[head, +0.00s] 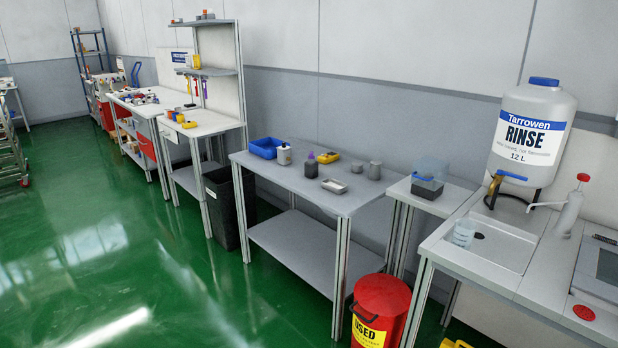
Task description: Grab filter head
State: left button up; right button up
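I cannot tell for certain which object is the filter head. Small objects stand on the grey middle table (300,182). Two small grey cylindrical pieces (374,170) stand at its right end. A dark bottle with a purple top (311,166), a pale bottle (284,155) and a yellow device (328,157) stand further left. Neither of my grippers is in view.
A blue bin (266,147) is at the table's left end. A red waste can (380,308) stands on the floor before its right end. A rinse jug (530,130) stands by the sink counter (490,245) at right. The green floor (140,240) at left is open.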

aim_at(311, 166)
jog(key=i+j+z, duration=0.15)
jog(key=i, duration=0.55)
jog(key=i+z, duration=0.2)
jog(key=z, duration=0.75)
